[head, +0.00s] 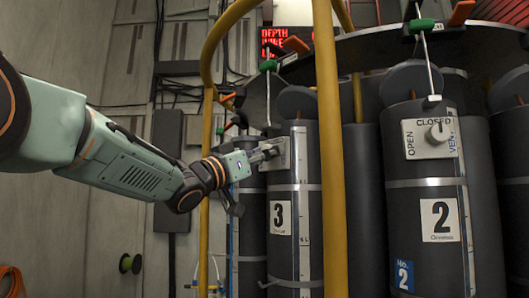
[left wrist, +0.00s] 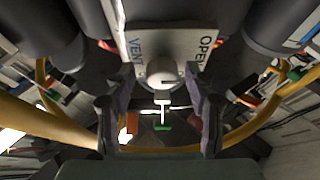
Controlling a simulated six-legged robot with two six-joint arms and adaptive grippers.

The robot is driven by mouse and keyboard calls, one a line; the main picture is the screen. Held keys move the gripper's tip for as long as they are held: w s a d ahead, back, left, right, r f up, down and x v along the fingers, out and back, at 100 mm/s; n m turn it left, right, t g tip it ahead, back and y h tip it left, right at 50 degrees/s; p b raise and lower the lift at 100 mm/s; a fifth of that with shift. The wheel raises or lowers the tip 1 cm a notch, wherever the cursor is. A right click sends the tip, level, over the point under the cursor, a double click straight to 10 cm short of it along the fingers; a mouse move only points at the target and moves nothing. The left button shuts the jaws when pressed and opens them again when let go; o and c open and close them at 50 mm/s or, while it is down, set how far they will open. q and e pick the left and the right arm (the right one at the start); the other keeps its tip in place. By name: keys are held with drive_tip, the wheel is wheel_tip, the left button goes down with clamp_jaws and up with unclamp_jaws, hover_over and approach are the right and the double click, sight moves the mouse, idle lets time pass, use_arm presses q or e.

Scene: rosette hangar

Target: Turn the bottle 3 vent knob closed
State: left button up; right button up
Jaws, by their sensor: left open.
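Bottle 3 (head: 306,225) is a dark cylinder with a white "3" label, left of the yellow post in the head view. Its white vent plate (head: 300,148) is near the bottle's top, partly hidden by my left gripper (head: 264,154). In the left wrist view the plate (left wrist: 195,45) reads "VENT" and "OPEN" and appears upside down. The pale round vent knob (left wrist: 162,74) sits on it. My left gripper also shows in the left wrist view (left wrist: 160,115), its fingers open on either side below the knob. I see no contact with the knob. My right gripper is not in view.
A yellow post (head: 330,150) stands in front, just right of bottle 3. Bottle 2 (head: 440,270), with its own vent plate and knob (head: 438,132), stands to the right. A yellow rail curves by my left arm.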

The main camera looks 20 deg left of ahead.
use_arm(q)
drive_tip(key=shift+s+r, duration=0.2)
drive_tip(key=shift+s, duration=0.1)
drive_tip(key=shift+w+a+f, duration=0.15)
drive_tip(key=shift+a, duration=0.2)
drive_tip(key=shift+c, duration=0.4)
drive_tip(key=shift+w+d+f, duration=0.1)
drive_tip(key=shift+w, duration=0.2)
drive_tip(key=c, duration=0.3)
drive_tip(key=shift+s+d, duration=0.1)
drive_tip(key=shift+d, duration=0.2)
drive_tip(key=c, duration=0.3)
drive_tip(key=shift+a, duration=0.2)
drive_tip(key=c, duration=0.3)
clamp_jaws()
